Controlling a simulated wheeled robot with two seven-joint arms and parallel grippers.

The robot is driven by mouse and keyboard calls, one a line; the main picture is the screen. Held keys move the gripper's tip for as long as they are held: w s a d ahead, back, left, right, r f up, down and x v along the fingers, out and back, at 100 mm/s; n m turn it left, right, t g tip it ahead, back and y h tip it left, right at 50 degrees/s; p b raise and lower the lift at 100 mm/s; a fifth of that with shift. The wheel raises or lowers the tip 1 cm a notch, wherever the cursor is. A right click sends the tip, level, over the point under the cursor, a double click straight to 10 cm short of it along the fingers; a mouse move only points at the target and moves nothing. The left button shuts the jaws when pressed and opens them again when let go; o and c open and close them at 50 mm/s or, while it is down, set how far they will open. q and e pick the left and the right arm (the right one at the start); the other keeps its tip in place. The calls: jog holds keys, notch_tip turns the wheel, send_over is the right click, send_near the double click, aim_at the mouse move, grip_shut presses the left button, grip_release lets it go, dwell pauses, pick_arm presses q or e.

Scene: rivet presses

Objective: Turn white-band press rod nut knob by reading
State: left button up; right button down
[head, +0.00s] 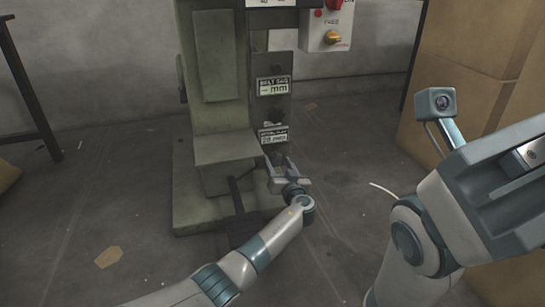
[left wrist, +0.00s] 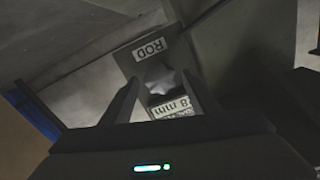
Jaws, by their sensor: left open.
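The green press (head: 220,105) stands at the middle back in the head view; I cannot make out a white band on it. Its dark control panel carries stacked knobs and labels. In the left wrist view a lobed grey knob (left wrist: 160,78) sits between a ROD label (left wrist: 150,49) and a reading label (left wrist: 173,107) whose visible part reads "8 mm". My left gripper (head: 274,164) is open at the panel's lowest knob. Its fingers (left wrist: 160,95) stand on either side of the knob in the wrist view; contact cannot be told. My right arm is in the right foreground, its fingertips not visible.
A grey control box (head: 327,27) with a red switch hangs beside the press's top. Cardboard boxes (head: 465,65) stand at the right. A dark table leg (head: 30,90) is at the left. The floor around the press is mostly clear, with small scraps.

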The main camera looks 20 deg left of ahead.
pick_arm(q)
jog(key=shift+w+a, duration=0.1)
jog(key=shift+w, duration=0.15)
jog(key=c, duration=1)
jog(key=shift+c, duration=0.2)
jog(key=shift+m, duration=0.3)
